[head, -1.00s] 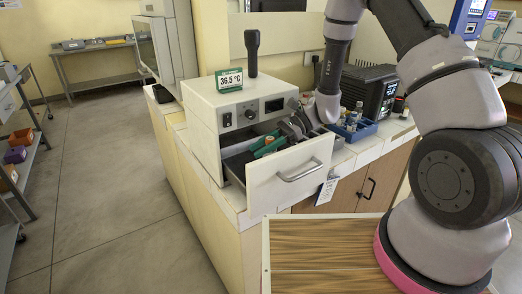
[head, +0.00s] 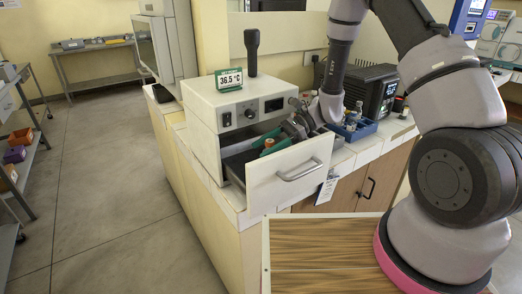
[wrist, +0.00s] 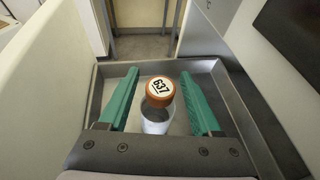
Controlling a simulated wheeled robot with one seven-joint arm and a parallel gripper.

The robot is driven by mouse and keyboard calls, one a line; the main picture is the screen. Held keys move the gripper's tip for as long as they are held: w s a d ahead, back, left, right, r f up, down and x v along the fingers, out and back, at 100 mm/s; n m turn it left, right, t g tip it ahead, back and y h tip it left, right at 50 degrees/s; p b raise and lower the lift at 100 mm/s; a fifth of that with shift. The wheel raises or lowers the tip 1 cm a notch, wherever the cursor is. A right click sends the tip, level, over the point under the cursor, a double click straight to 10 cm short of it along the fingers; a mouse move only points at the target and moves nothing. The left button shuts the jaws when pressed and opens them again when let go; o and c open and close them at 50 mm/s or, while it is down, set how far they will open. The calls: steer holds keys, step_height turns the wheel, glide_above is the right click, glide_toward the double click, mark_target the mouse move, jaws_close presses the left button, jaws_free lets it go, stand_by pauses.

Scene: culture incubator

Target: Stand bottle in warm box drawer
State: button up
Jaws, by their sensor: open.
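The bottle (wrist: 156,118) has a clear body and an orange cap marked 637. It stands, seemingly upright, on the floor of the grey-lined drawer (wrist: 88,110). In the wrist view my gripper (wrist: 159,72) is open, with one teal finger on each side of the bottle and a gap at each side. In the head view the warm box (head: 213,107) is cream with its drawer (head: 290,178) pulled out. The orange cap (head: 268,143) shows inside it beside my gripper (head: 275,146), which reaches in from the right. The bottle's lower part is hidden there.
A display reading 36.5 °C (head: 229,78) and a dark upright handle (head: 252,52) are on top of the box. A blue tray with small bottles (head: 362,130) and a black device (head: 368,90) stand to the right. Drawer walls lie close around my gripper.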

steer(key=v, duration=1)
steer(key=s+d+r+n+t+h, duration=0.3)
steer(key=s+d+r+t, duration=0.1)
steer(key=r, duration=0.5)
steer(key=s+d+r+n+t+h, duration=0.3)
steer(key=s+d+r, duration=0.3)
steer(key=r, duration=0.4)
steer(key=s+d+r+n+t+h, duration=0.3)
steer(key=s+d+r+t+h, duration=0.1)
steer(key=r, duration=0.6)
steer(key=shift+s+d+t+h, duration=0.3)
steer(key=shift+s+d+t, duration=0.35)
steer(key=shift+s+t, duration=0.15)
steer(key=shift+r, duration=0.1)
